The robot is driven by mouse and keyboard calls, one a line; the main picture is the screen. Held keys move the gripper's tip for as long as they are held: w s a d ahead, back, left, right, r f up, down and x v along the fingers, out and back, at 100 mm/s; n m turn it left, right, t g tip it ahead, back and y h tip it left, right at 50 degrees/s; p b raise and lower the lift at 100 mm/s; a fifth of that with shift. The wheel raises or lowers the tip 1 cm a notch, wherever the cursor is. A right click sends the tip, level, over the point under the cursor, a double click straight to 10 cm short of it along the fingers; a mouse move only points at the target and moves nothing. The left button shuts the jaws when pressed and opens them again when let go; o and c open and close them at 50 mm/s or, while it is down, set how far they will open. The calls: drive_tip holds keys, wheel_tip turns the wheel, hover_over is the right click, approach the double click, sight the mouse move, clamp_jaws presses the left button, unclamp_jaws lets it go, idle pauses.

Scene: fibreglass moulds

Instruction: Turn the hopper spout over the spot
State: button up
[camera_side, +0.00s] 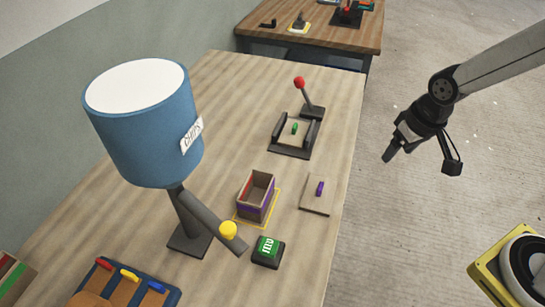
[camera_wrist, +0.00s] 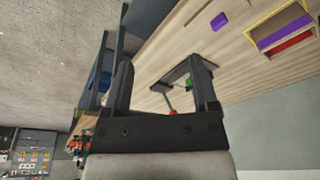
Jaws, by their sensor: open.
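The hopper (camera_side: 150,125) is a blue drum with a white top and a "CHIPS" label, on a dark stand at the table's left. Its dark spout (camera_side: 205,216) slants down to the right, with a yellow knob (camera_side: 228,230) near its end. The spout's end is close to a green button, in front of the yellow-outlined spot (camera_side: 240,219). An open box (camera_side: 263,205) with purple and red sides stands on that spot; it also shows in the wrist view (camera_wrist: 290,42). My gripper (camera_side: 390,152) is open and empty, right of the table, far from the knob; its fingers (camera_wrist: 160,80) are apart.
The green button (camera_side: 268,251) sits on a dark block. A board with a purple peg (camera_side: 320,188) lies right of the box. A red-knobbed lever (camera_side: 305,92) stands behind a dark fixture (camera_side: 294,135). A tool tray (camera_side: 125,280) is front left.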

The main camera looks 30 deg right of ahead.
drive_tip(key=w+a+r, duration=0.2)
drive_tip(key=w+a, duration=0.2)
drive_tip(key=a, duration=0.4)
wheel_tip(320, 180, up, 6)
drive_tip(key=m+g, duration=0.2)
drive_tip(key=m, duration=0.1)
hover_over(227, 227)
drive_tip(key=shift+w+d+f, duration=0.15)
drive_tip(key=shift+w+d, duration=0.1)
drive_tip(key=shift+d, duration=0.2)
drive_tip(key=shift+s+a+m, duration=0.3)
drive_tip(key=shift+a, duration=0.15)
drive_tip(key=shift+f, duration=3.8)
clamp_jaws()
